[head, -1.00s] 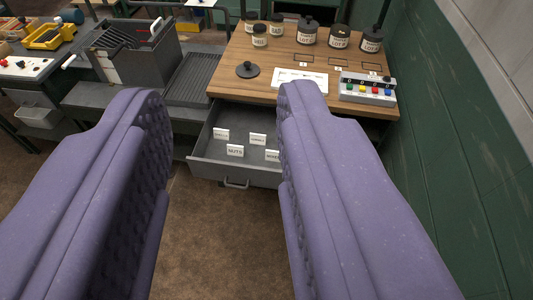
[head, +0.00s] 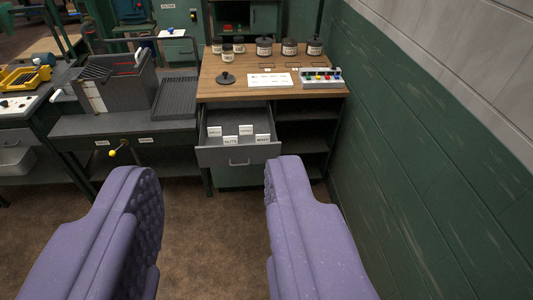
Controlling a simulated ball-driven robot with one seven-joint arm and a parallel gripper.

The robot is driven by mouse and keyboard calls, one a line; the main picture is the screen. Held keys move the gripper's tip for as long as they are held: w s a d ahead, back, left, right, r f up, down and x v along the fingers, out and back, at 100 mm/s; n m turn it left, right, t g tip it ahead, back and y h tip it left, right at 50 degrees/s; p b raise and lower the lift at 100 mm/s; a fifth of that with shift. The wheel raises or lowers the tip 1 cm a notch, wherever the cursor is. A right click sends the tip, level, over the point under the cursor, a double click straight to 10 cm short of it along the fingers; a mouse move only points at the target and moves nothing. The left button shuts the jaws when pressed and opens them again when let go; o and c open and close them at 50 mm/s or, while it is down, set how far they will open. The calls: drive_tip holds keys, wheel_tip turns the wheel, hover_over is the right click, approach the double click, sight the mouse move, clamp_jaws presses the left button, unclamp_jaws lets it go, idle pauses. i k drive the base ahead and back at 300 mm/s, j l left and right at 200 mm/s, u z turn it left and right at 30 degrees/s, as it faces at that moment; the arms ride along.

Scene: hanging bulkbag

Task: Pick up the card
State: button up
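Several small white cards stand in an open grey drawer (head: 240,154) under a wooden-topped bench. One card reads NUTS (head: 231,140); others are a left card (head: 214,131), a back card (head: 246,129) and a right card (head: 263,139), with print too small to read surely. I cannot tell which card is meant. My gripper (head: 212,170) has two purple padded fingers, spread wide with nothing between them. It is in front of the drawer and apart from it.
The wooden bench top (head: 300,88) holds several labelled jars, a dark round lid (head: 226,79), a white sheet (head: 270,80) and a button box (head: 321,77). A grey machine (head: 122,88) stands left. A green wall (head: 420,150) bounds the right. Brown floor (head: 215,235) is free in front.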

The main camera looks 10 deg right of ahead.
sight(244, 130)
drive_tip(key=i+j, duration=0.2)
drive_tip(key=i, duration=0.15)
drive_tip(key=i+j, duration=0.2)
drive_tip(key=i, duration=0.2)
drive_tip(key=i+j, duration=0.2)
drive_tip(key=i, duration=0.15)
drive_tip(key=z, duration=0.3)
drive_tip(key=i+j+z, duration=0.2)
drive_tip(key=i+j, duration=0.45)
drive_tip(key=i, duration=0.35)
drive_tip(key=i+j+z, duration=0.15)
drive_tip(key=i+j, duration=0.7)
drive_tip(key=i+l, duration=0.05)
drive_tip(key=i, duration=0.05)
